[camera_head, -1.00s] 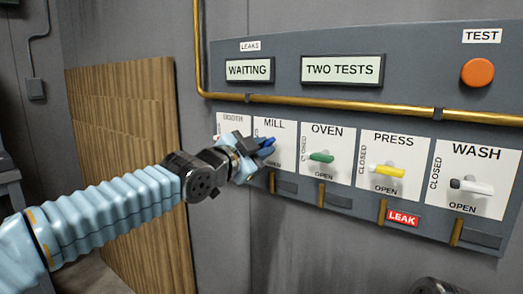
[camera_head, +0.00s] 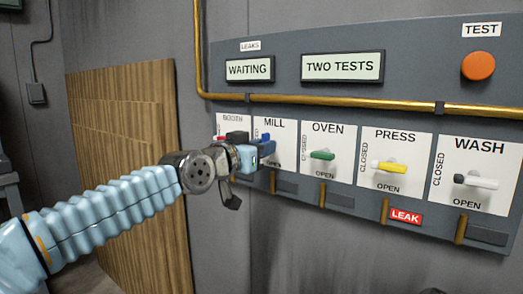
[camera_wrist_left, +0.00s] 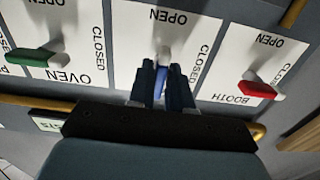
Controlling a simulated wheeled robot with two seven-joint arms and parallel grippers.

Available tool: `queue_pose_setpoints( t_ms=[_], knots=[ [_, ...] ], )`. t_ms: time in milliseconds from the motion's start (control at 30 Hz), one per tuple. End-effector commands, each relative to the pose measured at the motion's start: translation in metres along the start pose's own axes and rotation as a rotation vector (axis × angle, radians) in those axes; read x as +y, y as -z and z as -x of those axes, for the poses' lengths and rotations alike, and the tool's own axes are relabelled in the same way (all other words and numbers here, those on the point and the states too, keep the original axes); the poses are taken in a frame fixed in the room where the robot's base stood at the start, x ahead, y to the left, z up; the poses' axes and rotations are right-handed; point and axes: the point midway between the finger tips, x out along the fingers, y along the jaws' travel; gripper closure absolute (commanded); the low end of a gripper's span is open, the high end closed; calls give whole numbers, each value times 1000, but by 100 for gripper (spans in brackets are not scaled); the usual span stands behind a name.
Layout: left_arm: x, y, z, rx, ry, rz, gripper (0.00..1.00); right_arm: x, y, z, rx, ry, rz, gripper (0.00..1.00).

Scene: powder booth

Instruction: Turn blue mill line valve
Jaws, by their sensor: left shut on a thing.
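The blue mill valve (camera_head: 266,137) is on the white MILL plate (camera_head: 285,144) of the wall panel, partly hidden by my gripper. My left gripper (camera_head: 260,147) is at this plate, shut on the blue handle. In the left wrist view the blue handle (camera_wrist_left: 161,82) sits between the two dark fingers (camera_wrist_left: 163,88). It runs up and down the picture, while the green and red handles lie more across. The MILL name is hidden there by the gripper. My right gripper is not in view.
The red booth valve (camera_wrist_left: 258,89) and green oven valve (camera_head: 322,155) stand on either side. The yellow press valve (camera_head: 392,167) and white wash valve (camera_head: 478,181) are further right. A brass pipe (camera_head: 350,104) runs above. A red LEAK sign (camera_head: 405,215) is under PRESS.

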Motion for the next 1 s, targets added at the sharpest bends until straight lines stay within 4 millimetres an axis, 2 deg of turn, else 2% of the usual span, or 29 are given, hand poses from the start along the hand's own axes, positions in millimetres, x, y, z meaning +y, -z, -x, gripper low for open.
queue_pose_setpoints(
  t_ms=[567, 600, 700, 1000],
  knots=[
    [0, -4, -1, -9, -2, 30, 100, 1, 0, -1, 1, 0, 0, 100],
    [0, -4, -1, -9, -2, 30, 76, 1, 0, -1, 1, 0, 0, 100],
    [0, -3, 0, -7, -1, 30, 62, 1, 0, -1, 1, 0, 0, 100],
    [0, -2, 1, -3, 0, 30, 62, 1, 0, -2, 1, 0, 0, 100]
  ],
)
